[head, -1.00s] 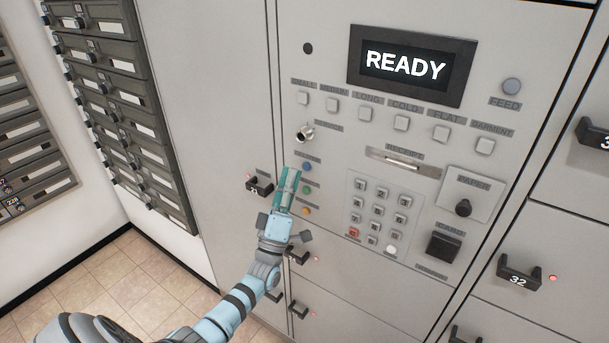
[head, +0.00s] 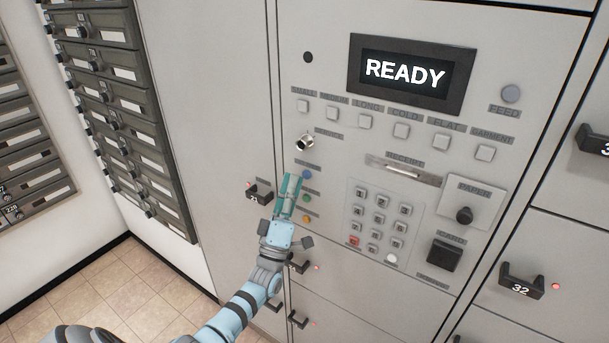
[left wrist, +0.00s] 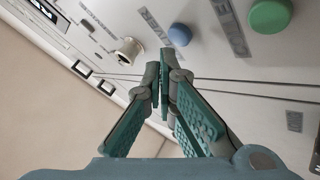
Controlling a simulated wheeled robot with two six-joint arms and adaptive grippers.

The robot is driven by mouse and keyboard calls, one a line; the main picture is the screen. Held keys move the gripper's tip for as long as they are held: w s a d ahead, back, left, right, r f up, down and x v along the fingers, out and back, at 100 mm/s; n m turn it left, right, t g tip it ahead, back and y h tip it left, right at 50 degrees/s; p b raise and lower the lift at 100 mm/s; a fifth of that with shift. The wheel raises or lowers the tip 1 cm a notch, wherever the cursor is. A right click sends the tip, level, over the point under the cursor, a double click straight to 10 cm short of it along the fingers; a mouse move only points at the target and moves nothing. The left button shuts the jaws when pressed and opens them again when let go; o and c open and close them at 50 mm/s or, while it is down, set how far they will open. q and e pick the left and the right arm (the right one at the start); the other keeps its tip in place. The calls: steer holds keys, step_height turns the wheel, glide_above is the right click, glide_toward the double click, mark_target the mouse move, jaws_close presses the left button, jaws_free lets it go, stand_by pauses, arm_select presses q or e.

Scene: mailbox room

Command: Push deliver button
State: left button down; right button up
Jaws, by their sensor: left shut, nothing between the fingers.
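A column of three round buttons is on the grey panel: blue (head: 306,174), green (head: 306,198) and orange (head: 305,219). The green button (left wrist: 270,15) is to the right there. My right gripper is out of view.
A display (head: 405,74) reads READY. A key lock (head: 305,143) protrudes above the buttons. A keypad (head: 381,213) is to their right. A dark locker handle (head: 258,193) sticks out left of my gripper. Dark mailboxes (head: 130,110) stand at left.

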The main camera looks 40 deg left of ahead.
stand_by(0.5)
arm_select(q)
steer(key=shift+w+b, duration=0.45)
steer(key=shift+w+b, duration=0.4)
steer(key=shift+b, duration=0.05)
stand_by(0.4)
steer(key=shift+s, duration=0.1)
steer(key=shift+s+p, duration=0.6)
steer(key=shift+s, duration=0.15)
